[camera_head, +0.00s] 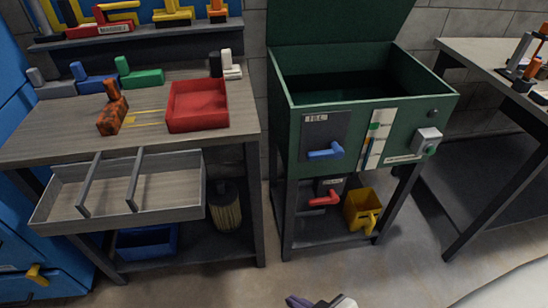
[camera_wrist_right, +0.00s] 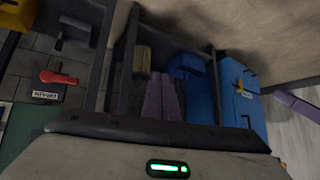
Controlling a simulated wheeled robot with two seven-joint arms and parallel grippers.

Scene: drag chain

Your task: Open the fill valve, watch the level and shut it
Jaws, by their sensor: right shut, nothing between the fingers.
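The green tank (camera_head: 290,150) stands with its lid raised and its inside dark. A blue valve handle (camera_head: 325,151) sits on its front below a small label that seems to read FILL. The level strip (camera_head: 375,140) is right of it; its reading is too small to tell. A red valve handle (camera_head: 325,199) is below the tank and shows in the right wrist view (camera_wrist_right: 60,77). My right gripper (camera_head: 320,302) is shut and empty at the bottom edge, well apart from the tank. In the wrist view, a purple piece (camera_wrist_right: 298,107), apparently my left gripper's, shows at the right edge.
A yellow bucket (camera_head: 362,210) stands under the tank. A workbench with a red tray (camera_head: 198,106) and a pulled-out drawer (camera_head: 125,190) is at left. Another table (camera_head: 490,52) is at right.

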